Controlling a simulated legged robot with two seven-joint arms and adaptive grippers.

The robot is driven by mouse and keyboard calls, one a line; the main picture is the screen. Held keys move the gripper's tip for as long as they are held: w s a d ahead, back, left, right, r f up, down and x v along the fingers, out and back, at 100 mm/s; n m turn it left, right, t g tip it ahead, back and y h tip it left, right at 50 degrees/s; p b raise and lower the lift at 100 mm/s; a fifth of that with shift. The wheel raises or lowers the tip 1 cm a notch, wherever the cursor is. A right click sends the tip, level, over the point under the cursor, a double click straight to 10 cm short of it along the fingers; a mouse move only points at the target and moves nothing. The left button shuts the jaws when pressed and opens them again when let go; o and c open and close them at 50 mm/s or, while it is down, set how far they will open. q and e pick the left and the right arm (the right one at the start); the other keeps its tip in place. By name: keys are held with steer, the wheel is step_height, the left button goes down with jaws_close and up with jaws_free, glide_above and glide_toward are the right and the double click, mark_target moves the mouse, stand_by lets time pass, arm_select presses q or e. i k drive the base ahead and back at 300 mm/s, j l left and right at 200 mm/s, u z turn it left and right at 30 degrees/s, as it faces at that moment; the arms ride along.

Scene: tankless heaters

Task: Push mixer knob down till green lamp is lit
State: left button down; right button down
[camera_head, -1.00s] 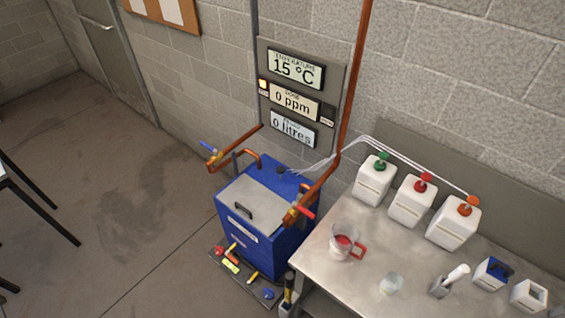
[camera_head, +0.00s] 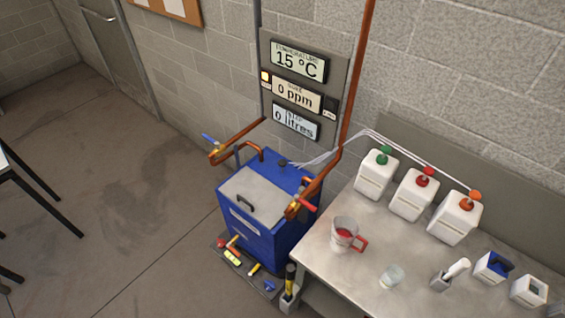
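A blue tank (camera_head: 261,235) with a grey lid and dark handle (camera_head: 244,205) stands on the floor by the wall. A small dark knob-like part (camera_head: 283,163) is at its back top edge; I cannot tell whether this is the mixer knob. A grey wall panel (camera_head: 339,76) holds three displays reading 15 °C, 0 ppm and 0 litres. A small lamp (camera_head: 265,76) left of the middle display glows pale yellow. A dark spot (camera_head: 331,103) is on the right. No lamp shows green. Neither of my grippers is in view.
Copper pipes with a blue handle (camera_head: 208,137) and a red handle (camera_head: 308,206) flank the tank. A metal table (camera_head: 322,262) at right bears a red-handled jug (camera_head: 344,232), a glass (camera_head: 391,275) and three white pump bottles (camera_head: 413,195). Floor at left is mostly clear.

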mark_target(281, 162)
steer(key=z, duration=1.5)
steer(key=j+z, duration=0.25)
steer(key=k+j, duration=0.1)
steer(key=j, duration=0.4)
steer(key=k+j, duration=0.1)
steer(key=j, duration=0.35)
steer(key=k+j, duration=0.1)
steer(key=j, duration=0.4)
steer(key=k+j, duration=0.1)
steer(key=j, duration=0.35)
